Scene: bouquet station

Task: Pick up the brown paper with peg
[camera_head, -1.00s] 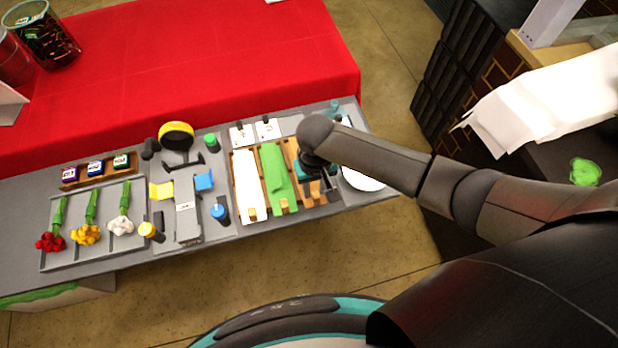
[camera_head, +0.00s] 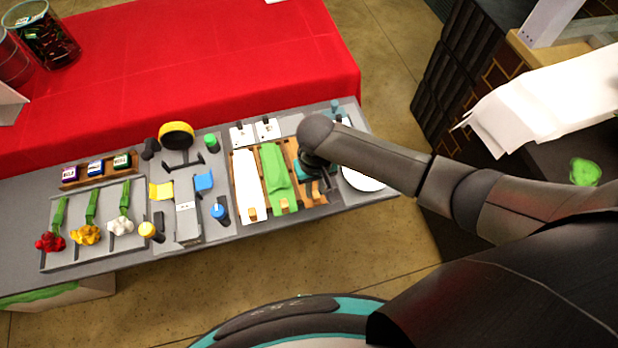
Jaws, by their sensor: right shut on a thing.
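The brown paper (camera_head: 293,150) lies in the right slot of the wooden paper rack, beside the green paper (camera_head: 274,170) and the white paper (camera_head: 244,175). Only slivers of it show, since my right arm and gripper cover most of it. A wooden peg (camera_head: 306,191) stands at its near end, partly hidden. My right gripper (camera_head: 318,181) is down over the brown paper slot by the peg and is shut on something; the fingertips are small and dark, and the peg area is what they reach. My left gripper is out of view.
White and green papers have their own pegs (camera_head: 284,204) at the near edge. A white plate (camera_head: 362,179) sits right of the gripper.

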